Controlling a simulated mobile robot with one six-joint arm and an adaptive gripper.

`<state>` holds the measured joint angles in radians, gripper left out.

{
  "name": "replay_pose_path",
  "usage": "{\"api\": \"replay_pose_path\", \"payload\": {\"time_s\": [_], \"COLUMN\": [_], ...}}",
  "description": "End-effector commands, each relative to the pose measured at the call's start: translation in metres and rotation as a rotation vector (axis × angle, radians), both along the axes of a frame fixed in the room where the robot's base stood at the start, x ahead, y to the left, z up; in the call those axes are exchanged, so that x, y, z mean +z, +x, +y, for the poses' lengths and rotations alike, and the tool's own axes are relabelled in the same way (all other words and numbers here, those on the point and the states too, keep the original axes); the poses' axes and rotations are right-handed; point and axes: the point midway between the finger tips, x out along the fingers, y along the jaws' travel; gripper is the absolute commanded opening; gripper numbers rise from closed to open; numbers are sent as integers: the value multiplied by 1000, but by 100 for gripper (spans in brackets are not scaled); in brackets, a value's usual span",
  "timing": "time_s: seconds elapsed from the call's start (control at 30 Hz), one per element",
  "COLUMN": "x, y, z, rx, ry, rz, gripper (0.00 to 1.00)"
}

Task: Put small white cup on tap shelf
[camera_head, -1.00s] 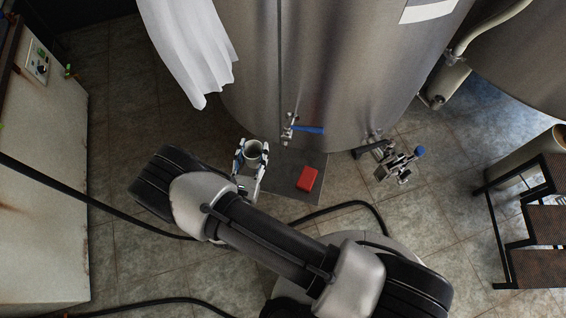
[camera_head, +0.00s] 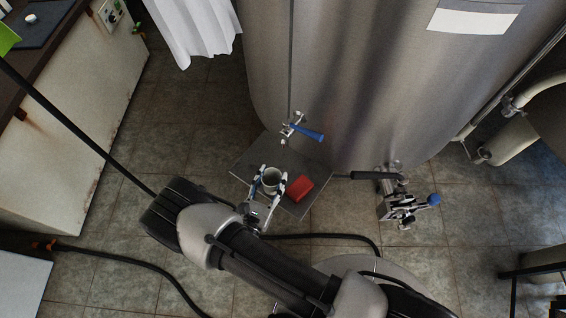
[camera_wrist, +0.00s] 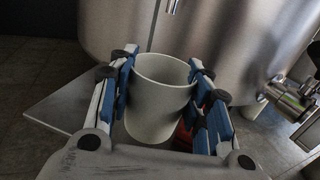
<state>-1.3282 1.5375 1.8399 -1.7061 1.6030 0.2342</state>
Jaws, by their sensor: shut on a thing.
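The small white cup (camera_head: 271,178) is upright between the fingers of my gripper (camera_head: 270,184). In the wrist view the cup (camera_wrist: 158,98) is gripped from both sides by the blue finger pads of my gripper (camera_wrist: 163,92). The tap shelf (camera_head: 313,205) is a dark grey plate in front of the steel tank, below the blue-handled tap (camera_head: 299,129). The cup shows over the shelf's left front part in the head view. The shelf's left corner also shows in the wrist view (camera_wrist: 62,106). I cannot tell whether the cup touches the shelf.
A red block (camera_head: 301,188) lies on the shelf, close to the right of my gripper. The steel tank (camera_head: 350,80) stands behind. A larger valve (camera_head: 403,206) sticks out at the right. A black hose (camera_head: 320,237) runs along the floor in front of the shelf.

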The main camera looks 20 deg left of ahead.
Motion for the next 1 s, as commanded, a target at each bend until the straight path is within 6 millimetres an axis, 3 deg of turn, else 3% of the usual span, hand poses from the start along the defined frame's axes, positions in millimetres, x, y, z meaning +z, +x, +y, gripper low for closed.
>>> {"api": "replay_pose_path", "payload": {"time_s": [0.1,0.3,0.57,0.77,1.0], "x": [-1,-1,0,-34,-35], "y": [34,71,90,89,89], "z": [-6,-8,-10,-9,-9], "rx": [-8,-3,-2,1,1], "ry": [2,1,1,-1,0], "rz": [-1,-1,-2,0,-1], "gripper": [25,25,25,25,25]}}
